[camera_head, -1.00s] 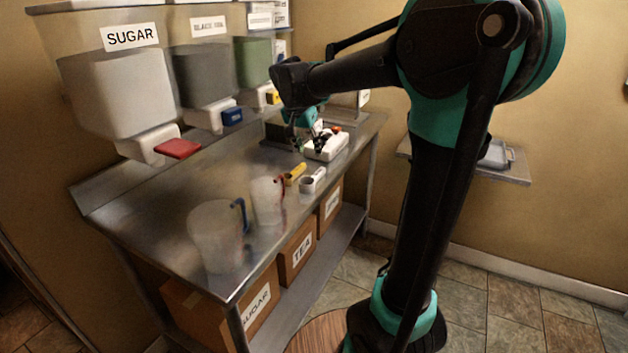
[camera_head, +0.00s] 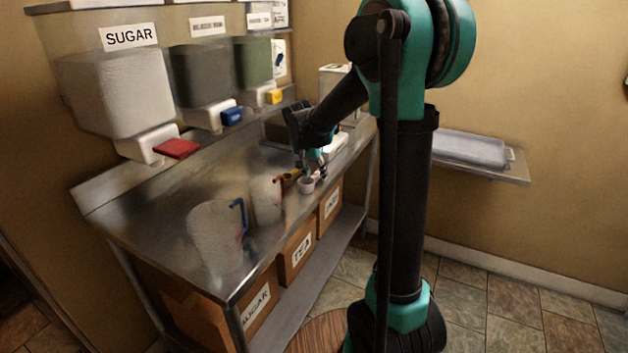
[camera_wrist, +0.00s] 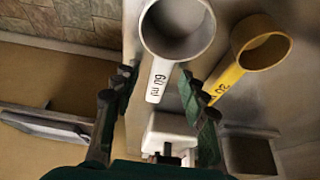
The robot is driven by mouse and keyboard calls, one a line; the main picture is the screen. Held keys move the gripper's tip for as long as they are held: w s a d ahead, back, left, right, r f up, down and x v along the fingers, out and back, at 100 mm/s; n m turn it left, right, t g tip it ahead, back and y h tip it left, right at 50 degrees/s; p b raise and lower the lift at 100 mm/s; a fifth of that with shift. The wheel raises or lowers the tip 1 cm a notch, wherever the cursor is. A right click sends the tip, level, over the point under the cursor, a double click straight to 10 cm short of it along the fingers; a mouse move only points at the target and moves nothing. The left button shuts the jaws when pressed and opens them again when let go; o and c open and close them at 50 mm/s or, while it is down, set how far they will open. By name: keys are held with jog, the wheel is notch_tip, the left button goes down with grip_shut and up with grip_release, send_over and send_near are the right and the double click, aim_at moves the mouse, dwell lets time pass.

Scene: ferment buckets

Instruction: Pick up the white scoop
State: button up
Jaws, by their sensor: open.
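The white scoop (camera_wrist: 157,82) is in the wrist view, its round cup at the top and its handle, marked 60 ml, pointing down between my fingers. In the head view its cup (camera_head: 306,185) shows near the front edge of the steel table. My gripper (camera_wrist: 160,95) is open, with one finger on each side of the handle; I cannot tell whether either touches it. In the head view my gripper (camera_head: 318,170) is low over the table beside the scoop and hides its handle. A yellow scoop (camera_wrist: 232,72) lies just right of the white one in the wrist view.
Two clear jugs, one with a blue handle (camera_head: 238,215) and one with a red handle (camera_head: 277,188), stand left of the scoops on the steel table (camera_head: 165,205). A white device (camera_head: 338,142) is behind my gripper. Dispensers with a red lever (camera_head: 177,149) hang above the back edge.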

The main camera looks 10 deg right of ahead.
jog(key=shift+f, duration=0.1)
jog(key=shift+c, duration=0.2)
grip_shut()
